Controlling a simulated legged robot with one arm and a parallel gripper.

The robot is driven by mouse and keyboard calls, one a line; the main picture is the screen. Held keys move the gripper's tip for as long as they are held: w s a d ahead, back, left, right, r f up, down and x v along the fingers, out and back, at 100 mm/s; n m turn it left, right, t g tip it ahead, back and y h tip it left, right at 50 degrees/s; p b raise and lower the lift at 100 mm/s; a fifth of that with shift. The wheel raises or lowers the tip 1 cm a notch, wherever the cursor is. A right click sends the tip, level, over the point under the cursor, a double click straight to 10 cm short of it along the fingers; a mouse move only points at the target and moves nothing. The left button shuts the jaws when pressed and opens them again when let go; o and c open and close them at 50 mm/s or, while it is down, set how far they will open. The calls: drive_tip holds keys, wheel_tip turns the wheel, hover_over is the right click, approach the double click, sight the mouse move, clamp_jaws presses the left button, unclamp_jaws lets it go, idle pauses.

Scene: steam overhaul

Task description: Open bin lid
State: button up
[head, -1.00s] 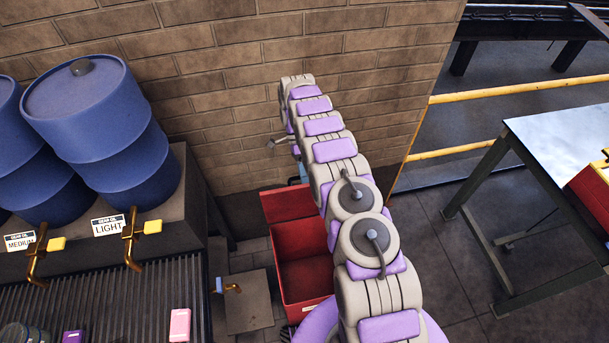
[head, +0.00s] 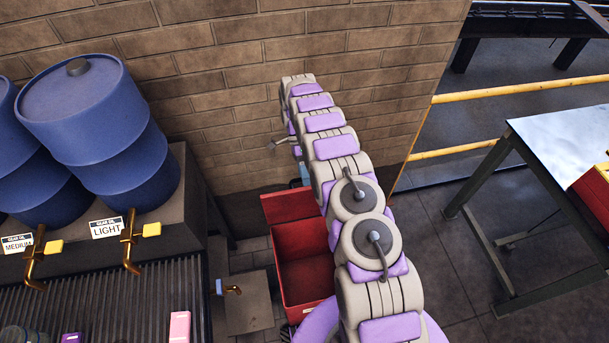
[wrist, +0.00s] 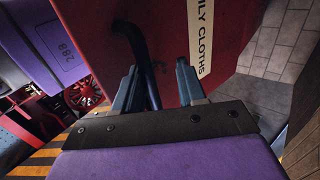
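The red bin (head: 304,279) stands on the floor by the brick wall, partly hidden behind my arm in the head view. Its inside shows from above, and a red panel that looks like its lid (head: 285,207) is tilted up at the back. In the wrist view a red face (wrist: 105,20) fills the top, with a white label (wrist: 199,55) reading "ILY CLOTHS". My gripper (wrist: 157,65) has its two fingers apart in front of this face. A dark curved bar (wrist: 140,55) runs between them; I cannot tell if they touch it.
Blue drums (head: 100,130) with brass taps stand on a ledge at left above a slatted grate (head: 110,290). A metal table (head: 565,145) with a red box stands at right. A yellow rail (head: 520,89) runs behind. Floor between bin and table is clear.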

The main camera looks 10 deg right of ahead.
drive_tip(key=shift+r, duration=0.1)
drive_tip(key=r+p, duration=0.1)
drive_tip(key=s+r+p, duration=0.1)
drive_tip(key=r+p, duration=0.1)
drive_tip(key=p, duration=0.1)
drive_tip(key=shift+s+r, duration=0.2)
drive_tip(key=shift+s, duration=0.05)
drive_tip(key=s+r, duration=0.1)
drive_tip(key=s, duration=1.3)
drive_tip(key=shift+s+r+b, duration=0.15)
drive_tip(key=shift+s+b, duration=0.05)
drive_tip(key=shift+b, duration=0.25)
idle(0.3)
